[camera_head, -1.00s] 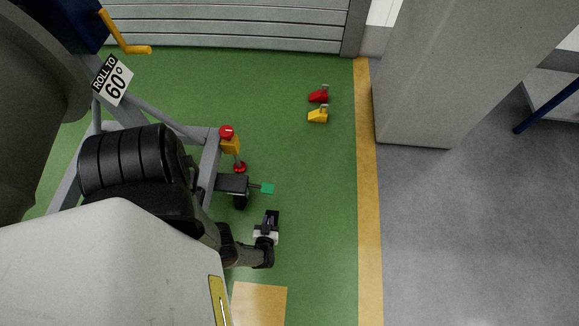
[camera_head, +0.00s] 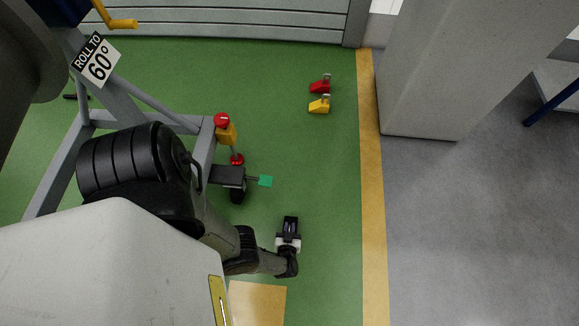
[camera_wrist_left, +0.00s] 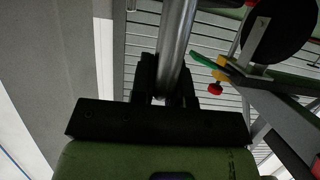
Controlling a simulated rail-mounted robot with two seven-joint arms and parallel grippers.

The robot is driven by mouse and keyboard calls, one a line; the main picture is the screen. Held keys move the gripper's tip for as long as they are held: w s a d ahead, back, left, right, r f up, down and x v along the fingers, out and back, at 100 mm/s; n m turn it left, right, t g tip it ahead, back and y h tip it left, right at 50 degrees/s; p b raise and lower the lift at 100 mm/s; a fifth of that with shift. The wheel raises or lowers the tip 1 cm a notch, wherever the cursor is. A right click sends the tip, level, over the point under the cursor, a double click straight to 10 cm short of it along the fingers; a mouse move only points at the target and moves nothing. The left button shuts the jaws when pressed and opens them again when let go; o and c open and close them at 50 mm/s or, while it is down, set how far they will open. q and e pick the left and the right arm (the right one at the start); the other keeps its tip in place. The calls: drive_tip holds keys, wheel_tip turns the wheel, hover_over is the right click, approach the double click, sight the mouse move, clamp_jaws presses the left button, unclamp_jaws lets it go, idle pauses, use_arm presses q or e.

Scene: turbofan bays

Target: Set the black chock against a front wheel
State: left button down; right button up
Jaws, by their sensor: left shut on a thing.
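My left gripper (camera_head: 290,226) is over the green floor, to the right of and below the front wheel in the head view. It is shut on a grey metal bar (camera_wrist_left: 177,45), which looks like the handle of the black chock. The chock's body is hard to tell from the black fingers. The front wheel (camera_head: 238,195) is small and black, partly hidden under a dark bracket (camera_head: 228,175) with a green tag (camera_head: 265,181). A wheel-like black disc (camera_wrist_left: 275,30) shows at the upper right of the wrist view. The gripper is apart from the wheel. My right gripper is out of view.
A red chock (camera_head: 320,84) and a yellow chock (camera_head: 320,105) stand near a yellow floor line (camera_head: 371,170). A red-topped yellow post (camera_head: 226,130) stands by the grey stand frame (camera_head: 203,155). A grey pillar (camera_head: 440,75) is at right. Floor right of the tag is clear.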

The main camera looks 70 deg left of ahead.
use_arm(q)
wheel_tip(320, 180, down, 2)
drive_tip(key=shift+f+b, duration=0.25)
drive_tip(key=shift+b, duration=0.55)
drive_tip(key=shift+r, duration=0.1)
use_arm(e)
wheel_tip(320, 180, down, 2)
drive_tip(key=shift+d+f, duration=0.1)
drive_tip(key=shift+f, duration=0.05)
use_arm(q)
drive_tip(key=c, duration=1.1)
unclamp_jaws()
drive_tip(key=shift+r, duration=0.1)
